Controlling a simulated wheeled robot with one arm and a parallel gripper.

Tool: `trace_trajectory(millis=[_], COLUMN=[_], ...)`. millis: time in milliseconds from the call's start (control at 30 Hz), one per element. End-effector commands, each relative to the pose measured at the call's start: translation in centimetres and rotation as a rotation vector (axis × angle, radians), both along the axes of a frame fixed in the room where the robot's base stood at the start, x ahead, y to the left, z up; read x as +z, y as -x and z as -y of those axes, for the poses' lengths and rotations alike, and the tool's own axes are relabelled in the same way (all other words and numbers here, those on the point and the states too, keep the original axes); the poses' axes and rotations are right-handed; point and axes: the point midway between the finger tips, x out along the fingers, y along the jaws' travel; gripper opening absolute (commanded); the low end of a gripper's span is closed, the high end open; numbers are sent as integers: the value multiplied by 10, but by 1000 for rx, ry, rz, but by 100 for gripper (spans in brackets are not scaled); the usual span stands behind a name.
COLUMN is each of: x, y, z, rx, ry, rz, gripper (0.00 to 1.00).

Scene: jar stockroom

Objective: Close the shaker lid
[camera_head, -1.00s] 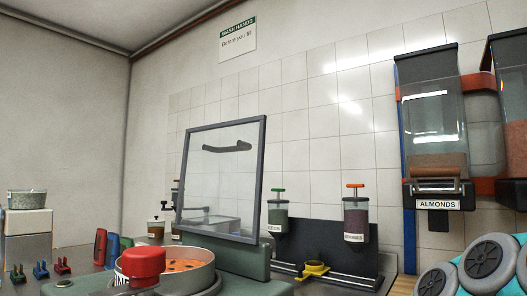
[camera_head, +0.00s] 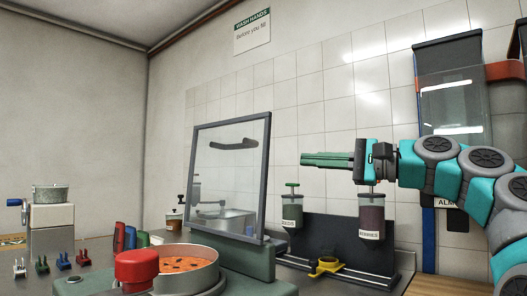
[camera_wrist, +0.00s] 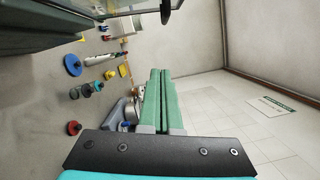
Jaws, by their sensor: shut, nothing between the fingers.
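The shaker lid (camera_head: 231,180) is a clear pane in a dark grey frame with a dark handle (camera_head: 234,144). It stands open, nearly upright, at the back of the green shaker base (camera_head: 262,268). In front of it on the base is a round metal pan (camera_head: 207,272) with orange bits, beside a red knob (camera_head: 136,268). My gripper (camera_head: 304,160) is shut and empty, raised to the right of the lid at about handle height, pointing left and apart from it. In the wrist view my green fingers (camera_wrist: 160,82) lie together.
Two plunger jars (camera_head: 291,209) (camera_head: 371,216) stand behind, below my gripper, with a yellow piece (camera_head: 326,266) on a rail. A dispenser (camera_head: 452,95) hangs at right.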

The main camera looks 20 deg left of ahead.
Motion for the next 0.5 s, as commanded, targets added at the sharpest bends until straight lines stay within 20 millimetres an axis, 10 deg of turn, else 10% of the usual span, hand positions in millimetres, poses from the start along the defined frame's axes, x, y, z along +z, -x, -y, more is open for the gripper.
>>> trace_trajectory(millis=[500], x=[8], y=[-5], z=[-71], rx=[1], ry=[-6], rz=[2], gripper=[0])
